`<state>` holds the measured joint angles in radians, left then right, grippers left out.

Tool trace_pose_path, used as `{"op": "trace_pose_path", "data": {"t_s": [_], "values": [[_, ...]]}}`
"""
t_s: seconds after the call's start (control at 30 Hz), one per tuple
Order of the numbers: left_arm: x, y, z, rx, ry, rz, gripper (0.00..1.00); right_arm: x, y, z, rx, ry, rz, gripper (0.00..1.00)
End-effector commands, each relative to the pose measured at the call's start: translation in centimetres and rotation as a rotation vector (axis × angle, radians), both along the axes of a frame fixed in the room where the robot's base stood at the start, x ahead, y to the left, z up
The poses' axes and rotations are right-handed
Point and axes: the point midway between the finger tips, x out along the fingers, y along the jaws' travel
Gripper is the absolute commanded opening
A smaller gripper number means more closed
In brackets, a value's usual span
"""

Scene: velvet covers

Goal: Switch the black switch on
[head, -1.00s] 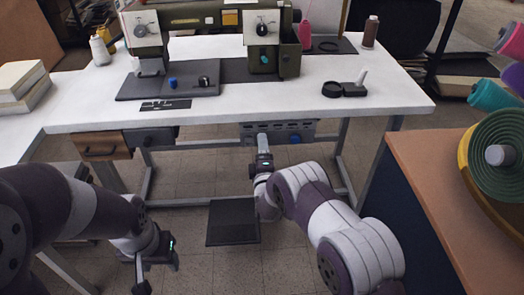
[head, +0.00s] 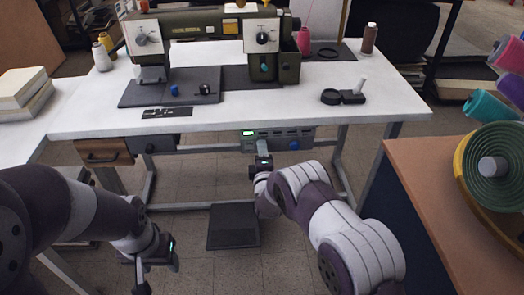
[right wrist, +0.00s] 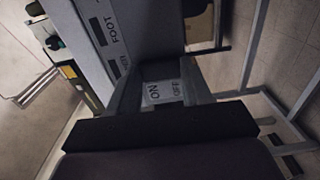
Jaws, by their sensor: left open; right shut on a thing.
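The grey control panel (head: 292,139) hangs under the front edge of the white table. A small green light (head: 248,133) glows at its upper left. My right gripper (head: 263,148) is up against the panel's left part. In the right wrist view its fingers (right wrist: 163,90) stand either side of a pale label reading ON and OFF, with FOOT printed on the panel (right wrist: 105,35) beside it. This gripper is shut on the black switch, which is mostly hidden between the fingers. My left gripper (head: 142,278) is open and empty, low at the left, away from the panel.
A sewing machine (head: 200,28) and thread spools stand on the white table (head: 330,75). A blue knob (head: 294,145) is on the panel, right of my gripper. A wooden drawer (head: 103,152) hangs at the left. A dark pedal (head: 233,227) lies on the floor below.

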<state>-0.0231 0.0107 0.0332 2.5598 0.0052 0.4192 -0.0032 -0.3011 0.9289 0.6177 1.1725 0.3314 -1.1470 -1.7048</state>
Motion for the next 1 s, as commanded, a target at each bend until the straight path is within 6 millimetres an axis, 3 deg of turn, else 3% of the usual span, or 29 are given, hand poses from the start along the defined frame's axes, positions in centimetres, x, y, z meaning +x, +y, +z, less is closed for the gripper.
{"op": "trace_pose_path", "data": {"t_s": [0.1,0.13,0.2,0.57,1.0], "values": [[0.0,0.0,-0.1,0.0,0.001,0.0,0.53,0.0,0.0,0.0,0.0,-0.002,0.0,0.18],[0.0,0.0,-0.1,0.0,0.001,0.0,0.53,0.0,0.0,0.0,0.0,-0.002,0.0,0.52],[0.0,0.0,-0.1,0.0,0.001,0.0,0.53,0.0,0.0,0.0,0.0,-0.002,0.0,0.74],[0.0,0.0,0.2,0.0,0.001,0.0,0.53,-0.7,0.0,0.1,0.0,-0.001,0.0,0.74],[0.0,0.0,2.4,0.0,0.001,0.0,0.53,-11.1,0.1,0.3,-0.001,0.0,0.002,0.74]]}}
